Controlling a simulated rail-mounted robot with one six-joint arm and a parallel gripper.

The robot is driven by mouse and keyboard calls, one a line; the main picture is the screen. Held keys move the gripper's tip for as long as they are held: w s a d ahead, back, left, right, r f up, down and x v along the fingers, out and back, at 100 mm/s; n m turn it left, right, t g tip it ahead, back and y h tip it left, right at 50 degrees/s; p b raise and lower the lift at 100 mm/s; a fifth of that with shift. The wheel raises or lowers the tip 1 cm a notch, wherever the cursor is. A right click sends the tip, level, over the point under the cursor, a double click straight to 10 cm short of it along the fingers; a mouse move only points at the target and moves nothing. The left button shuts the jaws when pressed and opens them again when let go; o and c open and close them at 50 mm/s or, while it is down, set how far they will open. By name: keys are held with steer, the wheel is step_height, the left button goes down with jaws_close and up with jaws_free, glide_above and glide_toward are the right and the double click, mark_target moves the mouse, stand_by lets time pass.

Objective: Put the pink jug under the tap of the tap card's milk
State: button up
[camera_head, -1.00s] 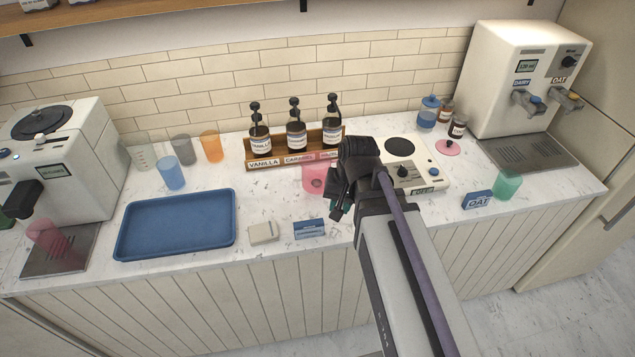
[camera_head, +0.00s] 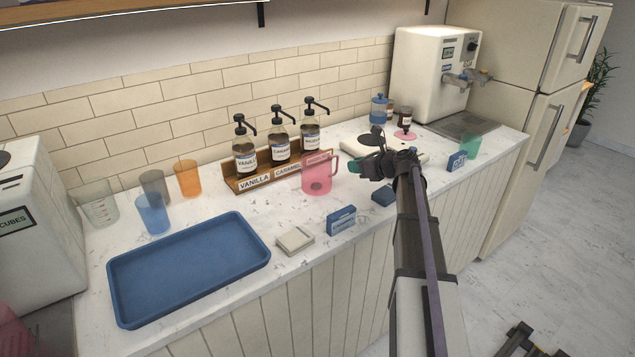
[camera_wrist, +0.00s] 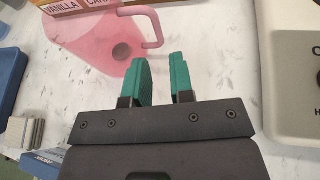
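The pink jug (camera_head: 314,178) stands upright on the counter before the syrup rack, its handle toward my gripper. It also shows in the wrist view (camera_wrist: 92,42), with its handle just beyond my fingertips. My gripper (camera_head: 356,167) is right of the jug; its green fingers (camera_wrist: 162,60) are apart with nothing between them, not around the handle. The tap card (camera_head: 457,162) is blue and stands near the counter's right end; its lettering is small here but read OAT earlier. The white milk dispenser (camera_head: 425,75) stands at the back right, its two taps (camera_head: 462,78) above a drip tray (camera_head: 465,126).
A teal cup (camera_head: 470,146) stands behind the tap card. A white scale (camera_head: 365,149) is partly behind my gripper. The syrup rack (camera_head: 262,178) is close behind the jug.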

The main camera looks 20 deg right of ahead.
mark_target(337, 169)
steer(key=x, duration=0.3)
steer(key=shift+f+b, duration=0.1)
steer(key=shift+b, duration=0.2)
steer(key=b+x, duration=0.2)
steer(key=x, duration=0.3)
steer(key=shift+f, duration=0.1)
steer(key=shift+a, duration=0.1)
jaws_close()
